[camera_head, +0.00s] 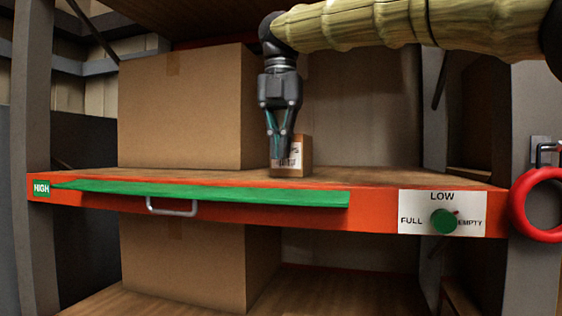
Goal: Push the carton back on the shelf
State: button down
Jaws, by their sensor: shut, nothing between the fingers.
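The small brown carton (303,157) with a white printed label stands upright on the wooden shelf (220,173), near its front edge. My gripper (281,157) points down in front of the carton's left part and covers some of the label. Its fingers are shut with nothing between them. I cannot tell whether the fingertips touch the carton.
A large cardboard box (185,110) stands left of the carton, and another big box (362,105) is behind it. The orange front rail (375,212) carries a green strip (200,193), a metal handle (172,209) and a dial (444,221). A red ring (517,205) hangs right.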

notch_tip(320, 180, up, 7)
jog(key=shift+f, duration=0.2)
dwell(0.3)
